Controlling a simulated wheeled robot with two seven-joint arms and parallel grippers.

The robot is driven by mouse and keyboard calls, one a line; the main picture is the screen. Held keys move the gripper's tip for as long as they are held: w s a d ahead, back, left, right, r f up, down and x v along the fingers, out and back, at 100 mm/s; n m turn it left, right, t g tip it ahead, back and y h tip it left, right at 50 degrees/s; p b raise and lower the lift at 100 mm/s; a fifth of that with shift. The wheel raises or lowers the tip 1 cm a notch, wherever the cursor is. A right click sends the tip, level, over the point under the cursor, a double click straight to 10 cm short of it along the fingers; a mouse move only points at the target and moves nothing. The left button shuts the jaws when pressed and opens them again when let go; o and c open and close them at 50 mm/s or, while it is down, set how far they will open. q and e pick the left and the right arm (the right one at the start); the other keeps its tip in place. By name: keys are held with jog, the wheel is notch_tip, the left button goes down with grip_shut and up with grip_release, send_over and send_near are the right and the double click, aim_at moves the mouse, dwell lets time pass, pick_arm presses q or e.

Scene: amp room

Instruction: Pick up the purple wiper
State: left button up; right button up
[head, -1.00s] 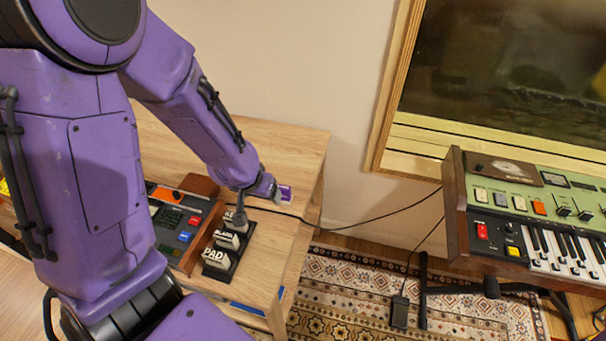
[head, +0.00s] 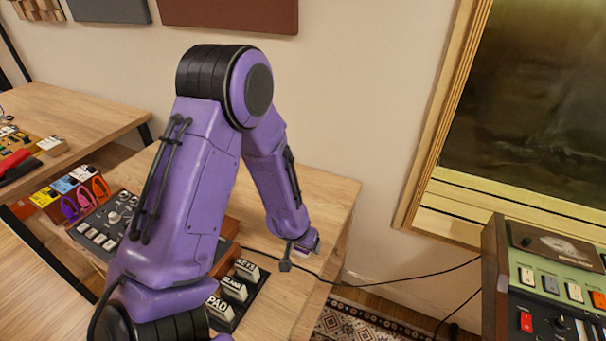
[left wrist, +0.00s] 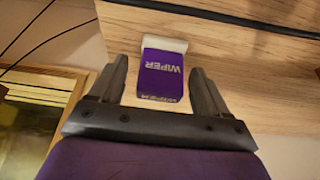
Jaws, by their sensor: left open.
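The purple wiper (left wrist: 160,78) is a small purple block with a pale end, marked WIPER, on the wooden tabletop in the left wrist view. My left gripper (left wrist: 159,66) is open, with one finger on each side of the wiper and a gap to both. In the head view my left gripper (head: 298,250) is low over the right end of the wooden table (head: 325,185). The wiper is mostly hidden behind the gripper there. My right gripper is not in view.
A rack of labelled blocks (head: 235,290) stands just left of the gripper. A black cable (head: 375,283) runs off the table to the right. The tabletop behind the gripper is clear.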

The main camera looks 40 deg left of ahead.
pick_arm(q)
jog(key=c, duration=1.1)
jog(key=shift+r, duration=0.1)
jog(key=shift+r, duration=0.3)
jog(key=r, duration=0.3)
jog(key=shift+d+r, duration=0.1)
jog(key=shift+d, duration=0.1)
jog(key=s+d+r, duration=0.1)
jog(key=d+r, duration=0.2)
jog(key=d, duration=0.1)
jog(key=s+d+r+p, duration=0.1)
jog(key=d+r, duration=0.2)
jog(key=d, duration=0.1)
jog(key=s+d+r, duration=0.1)
jog(key=d+r, duration=0.2)
jog(key=d, duration=0.2)
jog(key=shift+s+d+p, duration=0.1)
jog(key=shift+s+p, duration=0.25)
jog(key=shift+p, duration=0.05)
